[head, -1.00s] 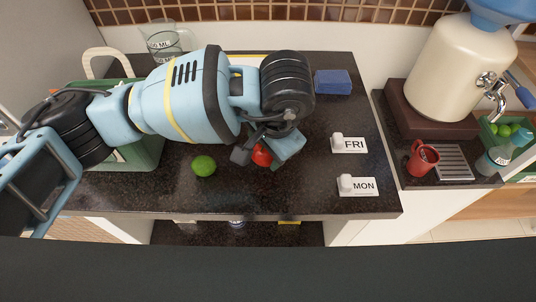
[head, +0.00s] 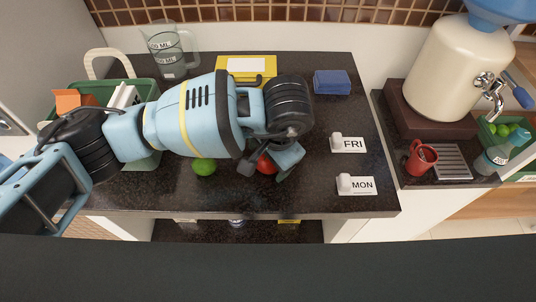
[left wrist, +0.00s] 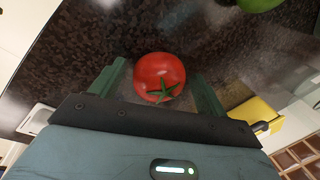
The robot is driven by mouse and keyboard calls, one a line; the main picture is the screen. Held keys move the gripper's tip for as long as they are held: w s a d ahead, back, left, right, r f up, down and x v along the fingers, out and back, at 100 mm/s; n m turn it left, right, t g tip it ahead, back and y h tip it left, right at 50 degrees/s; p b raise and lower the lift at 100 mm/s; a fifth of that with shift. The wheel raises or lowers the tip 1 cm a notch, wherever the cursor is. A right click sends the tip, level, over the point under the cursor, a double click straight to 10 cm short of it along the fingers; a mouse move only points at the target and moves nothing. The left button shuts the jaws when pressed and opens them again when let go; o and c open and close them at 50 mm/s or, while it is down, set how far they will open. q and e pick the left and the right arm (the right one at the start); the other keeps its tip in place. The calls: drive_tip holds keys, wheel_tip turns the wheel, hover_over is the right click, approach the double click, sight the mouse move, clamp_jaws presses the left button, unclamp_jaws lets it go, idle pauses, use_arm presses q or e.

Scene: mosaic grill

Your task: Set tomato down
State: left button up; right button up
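The red tomato (head: 266,164) is between the fingers of my left gripper (head: 268,168), low over the dark countertop near its front. In the left wrist view the tomato (left wrist: 160,76) shows its green stem towards me. The two fingers stand on either side of it, with a narrow gap visible on each side, so the left gripper (left wrist: 160,85) looks open around it. I cannot tell for sure whether the tomato touches the counter. My right gripper is not in view.
A green lime (head: 204,167) lies left of the tomato. The FRI sign (head: 348,144) and MON sign (head: 356,185) stand to the right. Counter between tomato and signs is clear.

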use_arm(q)
drive_tip(key=shift+r, duration=0.1)
drive_tip(key=v, duration=1.2)
